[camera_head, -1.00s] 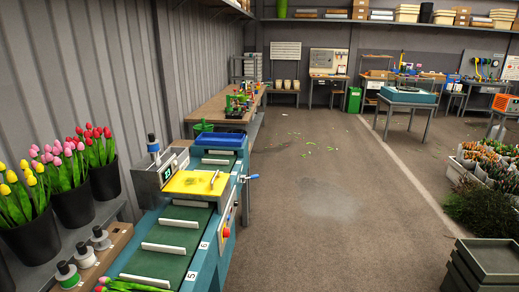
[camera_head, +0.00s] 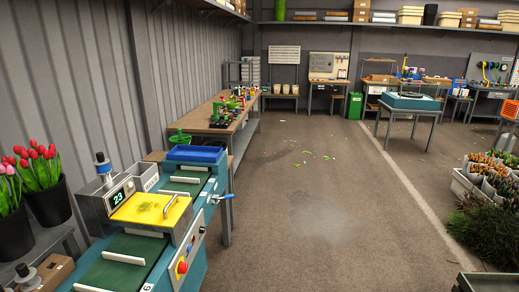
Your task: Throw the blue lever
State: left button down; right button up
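A small lever with a blue grip (camera_head: 222,197) sticks out to the right from the side of the teal conveyor machine (camera_head: 193,262), just beyond the yellow cover. The machine has a yellow cover (camera_head: 150,208) with a metal handle, a display reading 23 (camera_head: 118,197), and a red knob on a yellow base (camera_head: 182,267) on its side panel. Neither of my grippers shows in this view.
Black buckets of tulips (camera_head: 45,190) stand at the left. A long workbench (camera_head: 215,122) runs behind the machine. The floor (camera_head: 320,200) right of the machine is clear apart from scattered leaves. Flower crates (camera_head: 485,180) stand at the right.

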aim_at(229, 196)
jog(key=i+l, duration=0.2)
jog(key=i, duration=0.25)
jog(key=i+l, duration=0.2)
jog(key=i, duration=0.25)
jog(key=i+l, duration=0.2)
jog(key=i, duration=0.25)
jog(key=i+j, duration=0.1)
jog(key=i, duration=0.4)
jog(key=i+j, duration=0.15)
jog(key=i, duration=0.35)
jog(key=i+j, duration=0.1)
jog(key=i, duration=0.4)
jog(key=i+j, duration=0.45)
jog(key=i+z, duration=0.05)
jog(key=i, duration=0.05)
